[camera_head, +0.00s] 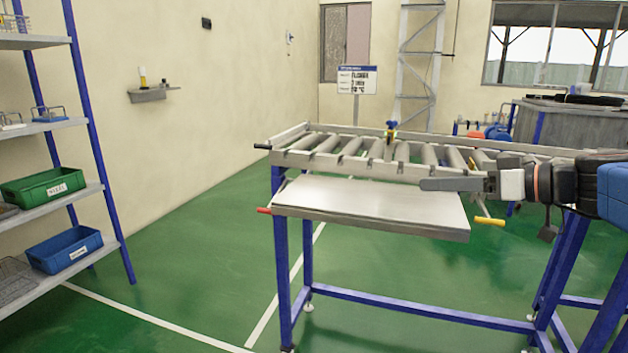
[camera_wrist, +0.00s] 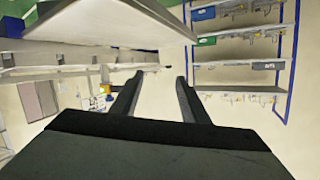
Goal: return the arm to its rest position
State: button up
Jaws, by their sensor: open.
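My arm reaches in from the right in the head view, stretched level towards the left. My gripper (camera_head: 424,184) is at the front edge of the roller conveyor (camera_head: 290,158), in front of it or over it; I cannot tell how far apart they are. In the wrist view two dark fingers of my gripper (camera_wrist: 158,76) stand apart with nothing between them. The wrist picture is turned over, with the shelves hanging from above. A pale flat plate (camera_head: 370,203) lies below the conveyor, under my gripper in the head view.
A yellow handle (camera_head: 489,221) and a red handle (camera_head: 264,211) stick out beside the plate. A blue-legged shelf rack (camera_head: 95,150) with a green crate (camera_head: 42,187) and a blue crate (camera_head: 65,249) stands left. Green floor (camera_head: 190,260) is clear between rack and conveyor.

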jog(key=s+a+f+m+g+h, duration=0.35)
jog(key=s+f, duration=0.65)
jog(key=f, duration=0.4)
jog(key=s+d+f+m+g+h, duration=0.2)
jog(key=s+d+f+m+h, duration=0.1)
jog(key=s+d+f+h, duration=0.4)
notch_tip(320, 180, down, 5)
jog(key=s, duration=0.2)
jog(key=shift+s+r, duration=0.15)
jog(key=shift+s, duration=0.25)
jog(key=shift+c, duration=1.2)
jog(key=shift+d, duration=0.2)
